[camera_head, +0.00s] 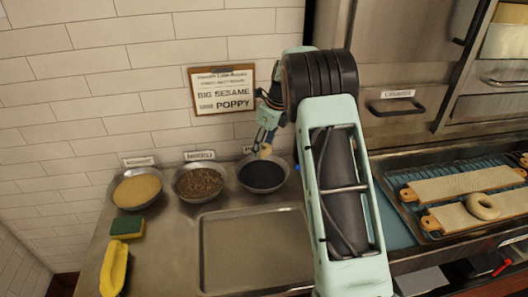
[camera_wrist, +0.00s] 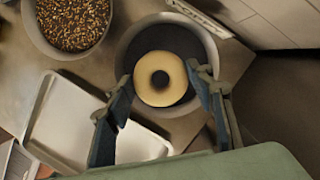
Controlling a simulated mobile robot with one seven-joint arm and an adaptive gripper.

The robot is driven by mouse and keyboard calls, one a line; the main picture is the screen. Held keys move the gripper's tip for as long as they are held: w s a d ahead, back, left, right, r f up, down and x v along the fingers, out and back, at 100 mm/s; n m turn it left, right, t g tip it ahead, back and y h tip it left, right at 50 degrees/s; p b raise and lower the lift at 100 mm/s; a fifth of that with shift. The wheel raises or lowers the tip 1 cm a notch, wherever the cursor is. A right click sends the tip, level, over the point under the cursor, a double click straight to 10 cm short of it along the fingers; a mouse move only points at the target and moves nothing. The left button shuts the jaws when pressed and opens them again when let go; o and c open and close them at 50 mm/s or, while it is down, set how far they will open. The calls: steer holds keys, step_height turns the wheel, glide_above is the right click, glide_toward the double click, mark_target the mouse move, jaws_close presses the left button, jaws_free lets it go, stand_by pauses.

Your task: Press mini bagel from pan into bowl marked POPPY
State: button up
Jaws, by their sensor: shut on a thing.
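The mini bagel (camera_wrist: 160,97), pale with a central hole, sits between the two fingers of my gripper (camera_wrist: 159,74) in the wrist view. My gripper is shut on it. In the head view, the bagel (camera_head: 265,151) shows small at the fingertips, over the bowl of black seeds (camera_head: 262,177). In the wrist view, the bowl (camera_wrist: 126,42) surrounds the bagel; whether the bagel touches the seeds I cannot tell. This bowl's label is mostly hidden in the head view. The pan (camera_head: 255,245) in front of the bowls is empty.
A bowl of brown mixed seeds (camera_head: 199,183) and a bowl of yellow grains (camera_head: 137,191) stand to the left. A sponge (camera_head: 127,227) and a yellow item (camera_head: 114,268) lie front left. A bagel (camera_head: 485,206) lies on a board at right. A sign (camera_head: 222,90) hangs behind.

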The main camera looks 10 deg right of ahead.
steer(key=shift+w+m, duration=0.3)
steer(key=b, duration=0.5)
glide_above(261, 174)
steer(key=f, duration=0.5)
steer(key=shift+s+d+f, duration=0.35)
steer(key=shift+f+b, duration=0.7)
steer(key=shift+f, duration=1.4)
steer(key=shift+f, duration=0.35)
step_height(261, 174, up, 10)
steer(key=p, duration=0.7)
steer(key=shift+p, duration=0.4)
